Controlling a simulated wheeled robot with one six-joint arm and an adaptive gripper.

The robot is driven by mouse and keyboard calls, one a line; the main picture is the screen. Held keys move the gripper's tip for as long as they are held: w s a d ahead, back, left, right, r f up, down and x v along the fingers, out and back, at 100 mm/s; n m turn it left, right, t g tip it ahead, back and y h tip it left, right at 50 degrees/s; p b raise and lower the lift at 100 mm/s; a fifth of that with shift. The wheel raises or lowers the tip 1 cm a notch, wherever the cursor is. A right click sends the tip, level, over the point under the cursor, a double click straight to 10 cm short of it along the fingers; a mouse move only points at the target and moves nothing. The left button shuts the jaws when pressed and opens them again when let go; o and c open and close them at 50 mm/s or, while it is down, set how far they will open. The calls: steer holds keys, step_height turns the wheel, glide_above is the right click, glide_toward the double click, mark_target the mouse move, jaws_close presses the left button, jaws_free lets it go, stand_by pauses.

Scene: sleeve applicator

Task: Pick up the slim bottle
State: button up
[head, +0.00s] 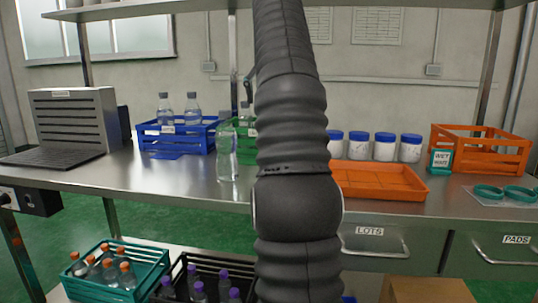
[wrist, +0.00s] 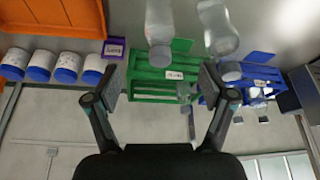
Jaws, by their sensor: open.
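A clear bottle (head: 228,158) stands upright on the metal bench, just left of my arm in the head view. The wrist view, which is upside down, shows two clear bottles near its top edge: a narrower one (wrist: 159,25) and a wider one (wrist: 217,30). The narrower looks like the slim bottle, and my arm seems to hide it in the head view. My gripper (wrist: 162,84) is open, with nothing between its fingers. The narrower bottle is beyond the fingertips, roughly in line with the gap. In the head view the gripper is hidden.
A green crate (wrist: 150,84) and a blue crate (head: 178,149) with bottles stand behind. An orange tray (head: 378,181), several blue-lidded jars (head: 384,147) and an orange crate (head: 480,148) are on the right. A grey slatted unit (head: 72,118) stands left. Bare bench lies at front left.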

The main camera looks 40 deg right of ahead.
steer(key=x, duration=1.3)
steer(key=shift+d+f, duration=0.15)
steer(key=shift+f, duration=0.05)
steer(key=c, duration=1.5)
steer(key=r, duration=0.3)
steer(key=s+r, duration=0.1)
steer(key=r, duration=0.1)
steer(key=shift+d, duration=0.25)
steer(key=s+d+r, duration=0.1)
steer(key=s+r, duration=0.1)
steer(key=s, duration=0.1)
steer(key=s+d+r, duration=0.1)
steer(key=s+r, duration=0.1)
steer(key=s, duration=0.1)
steer(key=s+d+r, duration=0.1)
steer(key=s+r, duration=0.1)
steer(key=s, duration=0.1)
steer(key=shift+s+d, duration=0.35)
steer(key=shift+s, duration=0.05)
